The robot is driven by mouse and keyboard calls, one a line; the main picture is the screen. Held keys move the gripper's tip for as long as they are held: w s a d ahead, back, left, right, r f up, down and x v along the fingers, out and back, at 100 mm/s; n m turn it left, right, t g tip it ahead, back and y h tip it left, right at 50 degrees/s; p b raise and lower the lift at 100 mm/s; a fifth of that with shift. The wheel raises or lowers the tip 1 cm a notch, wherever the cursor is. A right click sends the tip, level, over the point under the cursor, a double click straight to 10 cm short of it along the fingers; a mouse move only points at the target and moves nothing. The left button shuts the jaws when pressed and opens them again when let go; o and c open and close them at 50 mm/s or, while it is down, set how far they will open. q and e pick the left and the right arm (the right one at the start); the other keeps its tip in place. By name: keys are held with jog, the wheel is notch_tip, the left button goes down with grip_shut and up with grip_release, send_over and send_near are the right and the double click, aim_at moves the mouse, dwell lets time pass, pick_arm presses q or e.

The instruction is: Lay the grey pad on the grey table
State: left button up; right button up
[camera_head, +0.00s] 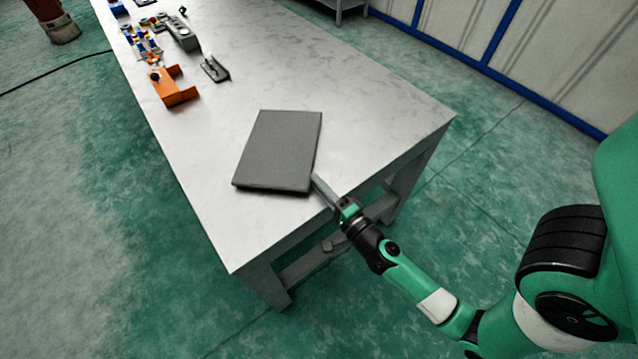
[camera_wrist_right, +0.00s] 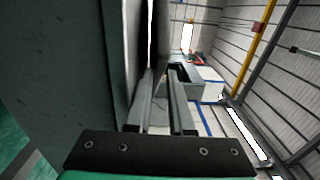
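The grey pad (camera_head: 278,150) is a flat dark rectangle over the near end of the pale grey table (camera_head: 370,100). A dark line runs along its near edge; I cannot tell whether it rests on the tabletop or is just above it. My right gripper (camera_head: 319,184) is at the pad's near right corner, fingers pointing toward it. In the right wrist view its two fingers (camera_wrist_right: 165,98) stand a little apart, with dark surfaces beyond the tips; whether the pad is between them is unclear. My left gripper is not in view.
An orange bracket (camera_head: 173,87), a small dark part (camera_head: 215,68) and a grey part (camera_head: 183,35) lie along the table's left edge farther back, with several small colourful pieces. The tabletop right of and behind the pad is clear. A blue-framed wall is at the upper right.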

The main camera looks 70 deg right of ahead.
jog(key=shift+o, duration=0.5)
jog(key=shift+f, duration=0.1)
jog(key=shift+r+p, duration=0.3)
jog(key=shift+r, duration=0.05)
jog(key=shift+r+p, duration=0.55)
jog(key=shift+r, duration=0.05)
jog(key=s+a+b, duration=0.1)
jog(key=s+a+f+b, duration=0.1)
jog(key=s, duration=0.1)
jog(key=shift+s+a+f+b, duration=0.1)
jog(key=shift+a+f+b, duration=0.1)
jog(key=shift+b, duration=0.1)
jog(key=b+v, duration=0.2)
jog(key=v, duration=0.6)
jog(key=shift+r, duration=0.4)
jog(key=shift+d, duration=0.15)
